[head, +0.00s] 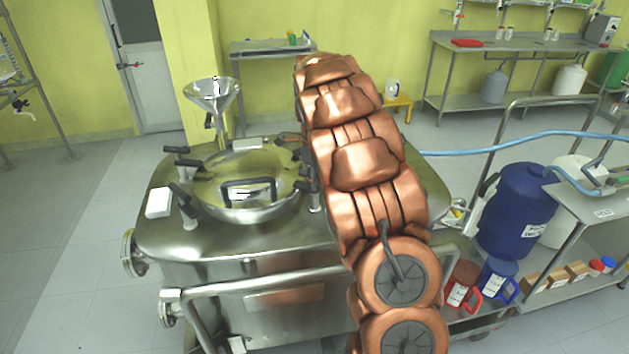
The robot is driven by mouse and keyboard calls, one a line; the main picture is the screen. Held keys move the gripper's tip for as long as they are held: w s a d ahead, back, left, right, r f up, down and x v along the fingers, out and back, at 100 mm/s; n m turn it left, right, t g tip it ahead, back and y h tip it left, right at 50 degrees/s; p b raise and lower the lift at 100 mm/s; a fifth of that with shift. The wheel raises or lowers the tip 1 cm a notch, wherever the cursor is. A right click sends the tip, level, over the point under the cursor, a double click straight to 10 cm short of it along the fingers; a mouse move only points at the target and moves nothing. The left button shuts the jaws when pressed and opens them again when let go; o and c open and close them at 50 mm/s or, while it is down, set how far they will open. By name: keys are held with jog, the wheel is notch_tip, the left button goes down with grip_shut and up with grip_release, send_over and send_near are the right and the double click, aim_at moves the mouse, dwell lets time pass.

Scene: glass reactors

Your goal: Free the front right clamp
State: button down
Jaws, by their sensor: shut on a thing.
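A steel reactor vessel (250,240) stands in the middle of the head view. Its round domed lid (240,170) is closed and has a black handle (248,190) at the front. Black-handled clamps sit around the lid. One clamp (186,207) is at the front left and another (188,162) at the back left. At the front right, a clamp (314,196) shows only in part beside my copper-coloured arm, so its state cannot be told. My arm crosses the right side of the vessel. My gripper is hidden behind it.
A steel funnel (211,95) rises behind the lid. A white box (159,203) sits on the vessel's left top. A blue drum (516,210) and a steel cart (600,208) stand at right, with a blue hose (520,140) above. The floor at left is clear.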

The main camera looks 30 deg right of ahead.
jog(key=n+b, duration=0.2)
jog(key=n, duration=0.2)
jog(key=shift+f, duration=0.1)
jog(key=n+b, duration=0.1)
jog(key=n, duration=0.3)
jog(key=shift+n+b, duration=0.4)
jog(key=n+b, duration=0.1)
jog(key=n, duration=0.3)
jog(key=shift+n+b, duration=0.55)
jog(key=shift+n, duration=1.55)
jog(key=c, duration=1.1)
grip_release()
jog(key=shift+o, duration=0.2)
jog(key=shift+r, duration=0.25)
